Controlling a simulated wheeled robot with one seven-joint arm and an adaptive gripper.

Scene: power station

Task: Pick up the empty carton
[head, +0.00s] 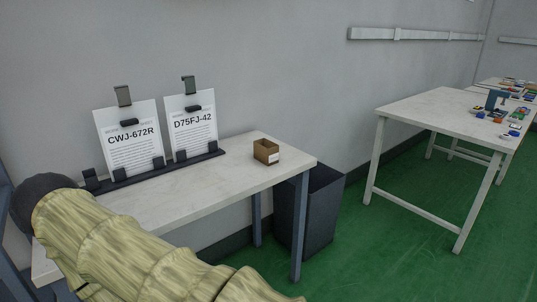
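A small brown open-topped carton (265,156) stands upright in the head view, near the right end of a white-topped table (215,184). It has a pale label on its front right side. Its inside looks dark, and I cannot see its bottom, so I cannot tell whether it is empty. The carton stands apart from the other things on the table. My gripper is not in view. The near left part of the table is hidden.
A dark rack (205,157) at the table's back holds two clipped sheets, CWJ-672R (131,153) and D75FJ-42 (193,139). A dark bin (318,215) stands by the table's right end. Another white table (437,109) with small parts stands right. Green floor between is clear.

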